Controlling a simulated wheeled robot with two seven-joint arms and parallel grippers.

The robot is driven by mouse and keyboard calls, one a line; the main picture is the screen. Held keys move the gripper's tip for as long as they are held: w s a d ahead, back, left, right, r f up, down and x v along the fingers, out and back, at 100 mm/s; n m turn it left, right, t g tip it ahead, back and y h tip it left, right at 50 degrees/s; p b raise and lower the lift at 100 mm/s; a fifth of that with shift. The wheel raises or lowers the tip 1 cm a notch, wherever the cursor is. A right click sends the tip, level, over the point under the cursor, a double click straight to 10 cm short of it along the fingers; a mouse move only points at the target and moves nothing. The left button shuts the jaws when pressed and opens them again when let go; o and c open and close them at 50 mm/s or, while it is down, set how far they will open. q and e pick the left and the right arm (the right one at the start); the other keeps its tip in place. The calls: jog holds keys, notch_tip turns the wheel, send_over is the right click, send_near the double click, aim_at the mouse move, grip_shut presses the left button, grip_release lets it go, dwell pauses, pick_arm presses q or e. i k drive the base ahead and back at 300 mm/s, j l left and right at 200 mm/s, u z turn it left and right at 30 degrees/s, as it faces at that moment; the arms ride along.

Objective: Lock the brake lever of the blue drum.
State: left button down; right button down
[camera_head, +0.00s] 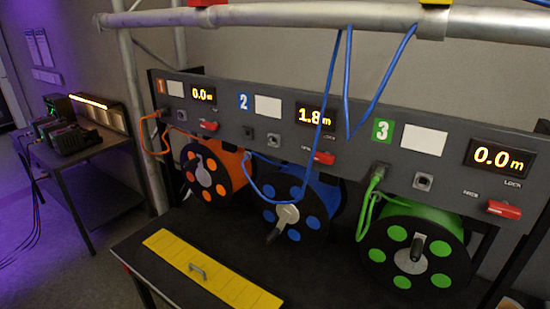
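The blue drum (327,195) sits in the middle of the rack under panel section 2, with a grey hub and crank on its black front flange. Its red brake lever (325,158) is on the panel just above and to the right of the drum. The lever lies roughly sideways; its lettering is too small to tell which mark it points at. The display above reads 1.8 m. A blue cable (332,95) runs from the drum up over the truss tube and hangs in a loop. Neither of my grippers is in view.
An orange drum (235,165) is on the left and a green drum (440,223) on the right, each with a red lever and a 0.0 m display. A yellow ruled strip with a handle (212,272) lies in front. The truss tube (270,16) crosses above. A side table (85,155) stands left.

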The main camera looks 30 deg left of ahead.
aim_at(325, 158)
jog(key=u, duration=0.75)
